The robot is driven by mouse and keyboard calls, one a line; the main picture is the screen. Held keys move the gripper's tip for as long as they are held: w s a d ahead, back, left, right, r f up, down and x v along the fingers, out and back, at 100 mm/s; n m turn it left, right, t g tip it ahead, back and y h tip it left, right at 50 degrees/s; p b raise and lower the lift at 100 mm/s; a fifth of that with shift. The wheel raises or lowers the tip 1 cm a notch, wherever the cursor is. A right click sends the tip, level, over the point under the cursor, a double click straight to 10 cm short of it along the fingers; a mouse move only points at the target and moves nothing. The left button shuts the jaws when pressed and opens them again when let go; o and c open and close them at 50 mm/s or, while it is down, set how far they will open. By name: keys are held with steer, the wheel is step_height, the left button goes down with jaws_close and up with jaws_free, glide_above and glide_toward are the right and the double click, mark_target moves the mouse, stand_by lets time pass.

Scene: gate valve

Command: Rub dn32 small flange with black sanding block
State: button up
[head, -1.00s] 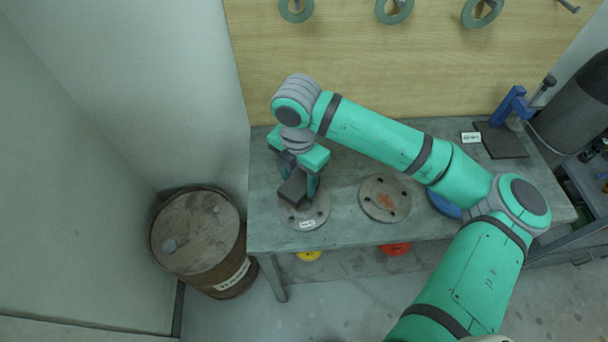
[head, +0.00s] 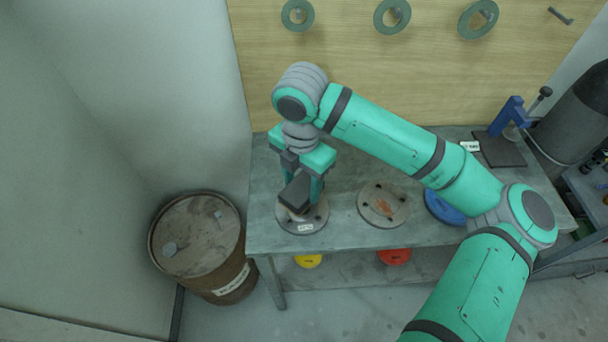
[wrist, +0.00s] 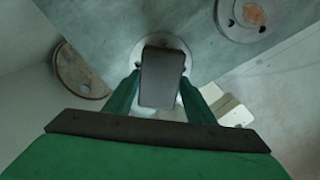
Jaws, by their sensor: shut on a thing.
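My gripper (head: 299,190) is shut on the black sanding block (head: 295,192), at the left end of the workbench. The block is held over a small grey flange (head: 313,222) with a white label on its front edge. In the head view the block covers the middle of this flange; I cannot tell for sure whether they touch. In the wrist view the block (wrist: 161,77) sits between my fingers, and the flange's pale rim (wrist: 183,45) shows behind it. The label is too small to read.
A larger flange with a rusty patch (head: 383,205) lies to the right on the bench (head: 345,237). A blue round part (head: 443,207) is partly behind my arm. A blue vise-like stand (head: 508,118) is at the right. A rusty drum (head: 197,240) stands left of the bench.

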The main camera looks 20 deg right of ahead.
steer(key=shift+w+r, duration=0.15)
steer(key=shift+r, duration=0.3)
steer(key=shift+s+r, duration=0.25)
steer(key=shift+r, duration=0.6)
